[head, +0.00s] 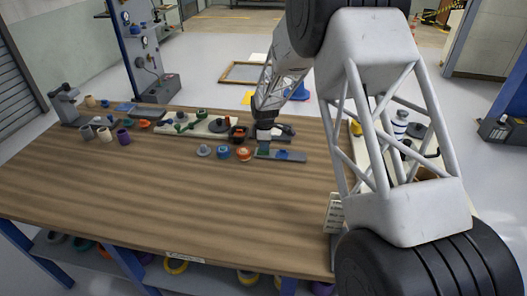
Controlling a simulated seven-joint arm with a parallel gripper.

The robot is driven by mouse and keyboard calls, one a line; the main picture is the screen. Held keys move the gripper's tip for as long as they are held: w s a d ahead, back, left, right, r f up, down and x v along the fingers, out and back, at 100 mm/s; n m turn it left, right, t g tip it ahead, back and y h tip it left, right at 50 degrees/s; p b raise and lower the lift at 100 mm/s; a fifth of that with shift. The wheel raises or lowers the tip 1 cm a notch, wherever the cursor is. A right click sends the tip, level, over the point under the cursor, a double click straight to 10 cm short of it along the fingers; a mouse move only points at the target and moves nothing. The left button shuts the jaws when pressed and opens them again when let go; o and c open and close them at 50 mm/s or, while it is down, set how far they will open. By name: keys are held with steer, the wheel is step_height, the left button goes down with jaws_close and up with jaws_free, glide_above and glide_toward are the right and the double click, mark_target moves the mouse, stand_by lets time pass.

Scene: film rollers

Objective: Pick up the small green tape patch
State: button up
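In the head view, my gripper (265,143) points down over the left end of a flat blue-grey strip (292,156) on the wooden table. A small green piece (263,151) shows right under the fingertips, on or just above that strip; it may be the green tape patch. The fingers are too small and dark to tell whether they are open or shut, or whether they touch the green piece.
Left of my gripper are a grey roller (204,151), a blue one (223,152) and an orange one (243,153). Behind them a pale tray (172,130) holds green and dark parts. Several small spools and a grey device (65,103) stand at the far left. The table's front half is clear.

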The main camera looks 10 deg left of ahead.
jaws_close()
steer(key=shift+r, duration=0.15)
steer(key=shift+r, duration=1.4)
steer(key=shift+s+d+r, duration=0.1)
steer(key=shift+s+r, duration=0.1)
steer(key=shift+r, duration=0.1)
steer(key=s+d, duration=0.1)
steer(key=s, duration=0.4)
steer(key=s+d+r, duration=0.1)
steer(key=s+d, duration=0.1)
steer(key=s, duration=0.2)
steer(key=s+d, duration=0.2)
steer(key=s, duration=0.3)
steer(key=shift+s+d+r, duration=0.15)
steer(key=shift+s+d, duration=0.1)
steer(key=shift+s, duration=0.05)
steer(key=shift+w, duration=0.15)
steer(key=w+a+r, duration=0.2)
steer(key=w, duration=1.2)
steer(key=w+a+r+m, duration=0.1)
steer(key=w+a+r, duration=0.1)
steer(key=w, duration=1.3)
steer(key=shift+w+a+r, duration=0.25)
steer(key=shift+a+r, duration=0.05)
steer(key=shift+a, duration=0.25)
